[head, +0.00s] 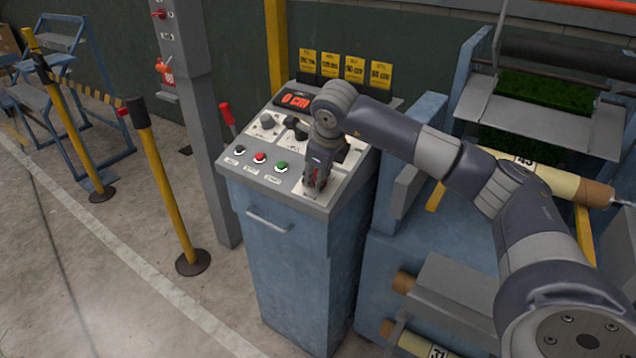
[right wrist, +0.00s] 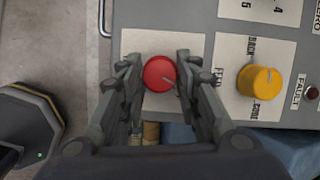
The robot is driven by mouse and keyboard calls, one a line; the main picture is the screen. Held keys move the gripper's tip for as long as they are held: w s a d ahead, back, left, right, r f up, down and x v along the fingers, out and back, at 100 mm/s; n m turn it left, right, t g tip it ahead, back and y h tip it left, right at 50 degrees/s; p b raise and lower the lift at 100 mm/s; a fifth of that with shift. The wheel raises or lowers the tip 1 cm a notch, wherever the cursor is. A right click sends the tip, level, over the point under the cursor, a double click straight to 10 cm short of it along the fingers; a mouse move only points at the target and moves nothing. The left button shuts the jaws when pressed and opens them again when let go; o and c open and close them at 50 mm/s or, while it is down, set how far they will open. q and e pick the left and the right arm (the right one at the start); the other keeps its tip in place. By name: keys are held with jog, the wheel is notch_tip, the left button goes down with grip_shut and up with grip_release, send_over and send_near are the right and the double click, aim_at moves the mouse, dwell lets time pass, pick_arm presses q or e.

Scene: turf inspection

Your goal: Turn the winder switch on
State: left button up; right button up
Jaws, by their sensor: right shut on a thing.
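The red round knob (right wrist: 159,73) sits on a white label plate on the grey control panel and shows between the fingers of my right gripper (right wrist: 160,80) in the right wrist view. The fingers are shut on it from both sides. A short dark mark on its face points toward the picture's right and slightly down. In the head view my right gripper (head: 316,180) reaches down onto the near right corner of the panel (head: 245,181), and the knob is mostly hidden there. The label wording by the knob is not readable. My left gripper is not in view.
A yellow knob (right wrist: 259,80) with a "BACK" label is beside the red one. Black, red and green (head: 281,167) push buttons line the panel's near left edge. A display (head: 296,100) reads "0 CM". Yellow posts (head: 165,180) stand at left on open floor.

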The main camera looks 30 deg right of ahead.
jog(key=m+b, duration=0.2)
jog(key=shift+a+f+m+h, duration=0.1)
jog(key=shift+f+m+h, duration=0.05)
jog(key=shift+m+h, duration=0.25)
jog(key=shift+m+h+b, duration=0.3)
jog(key=shift+m+b, duration=0.35)
jog(key=shift+m, duration=0.05)
jog(key=o, duration=1.1)
jog(key=shift+c, duration=0.2)
jog(key=v, duration=1.2)
jog(key=shift+s, duration=0.25)
